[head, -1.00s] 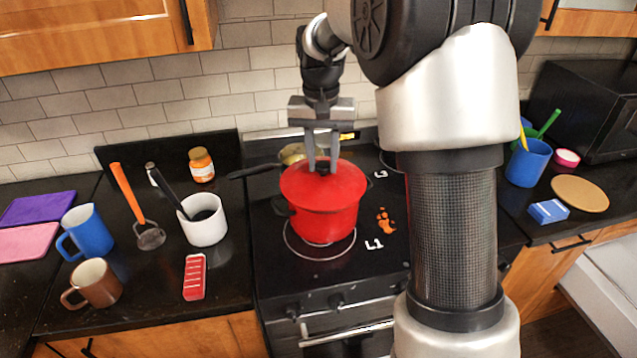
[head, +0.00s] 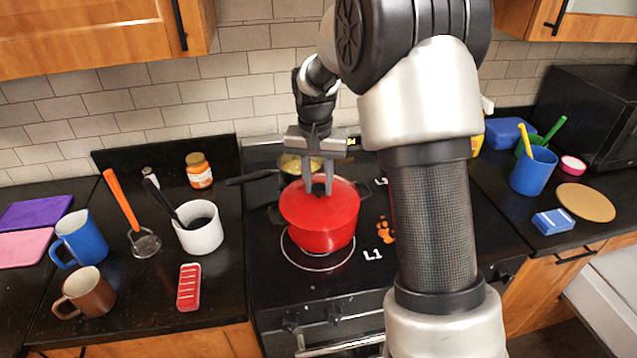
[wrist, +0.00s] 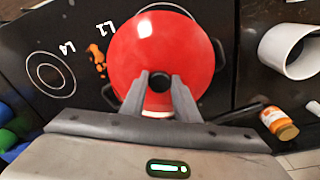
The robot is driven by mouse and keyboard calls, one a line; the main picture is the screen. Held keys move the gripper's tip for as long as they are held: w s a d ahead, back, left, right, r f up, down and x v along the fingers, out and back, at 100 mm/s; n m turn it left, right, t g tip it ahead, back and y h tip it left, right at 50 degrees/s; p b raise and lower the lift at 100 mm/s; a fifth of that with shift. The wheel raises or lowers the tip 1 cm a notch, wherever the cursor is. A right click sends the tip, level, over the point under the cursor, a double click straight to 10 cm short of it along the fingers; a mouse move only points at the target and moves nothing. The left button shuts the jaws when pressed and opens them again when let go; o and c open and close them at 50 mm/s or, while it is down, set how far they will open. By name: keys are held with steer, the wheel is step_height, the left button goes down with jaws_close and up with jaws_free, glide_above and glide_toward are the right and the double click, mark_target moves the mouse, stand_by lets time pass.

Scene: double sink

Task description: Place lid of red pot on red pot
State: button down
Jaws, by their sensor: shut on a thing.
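The red pot (head: 322,242) stands on the front left burner of the black stove. Its red round lid (head: 297,208) covers the pot's opening, and it also fills the middle of the wrist view (wrist: 150,50). The lid looks nearly level and roughly centred over the pot. I cannot tell whether it rests on the rim or hovers just above it. My gripper (head: 318,190) points down from above and is shut on the lid's dark knob (wrist: 158,82). The rim under the lid is hidden.
A pan with yellow contents (head: 298,163) sits behind the pot, its dark handle reaching left. A white container (head: 200,236), a red block (head: 189,288) and mugs stand on the left counter. A blue cup (head: 531,172) is at right. The stove's front right is partly hidden by my arm.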

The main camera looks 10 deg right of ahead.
steer(key=c, duration=1.4)
jaws_free()
steer(key=shift+f, duration=0.15)
steer(key=shift+o, duration=0.2)
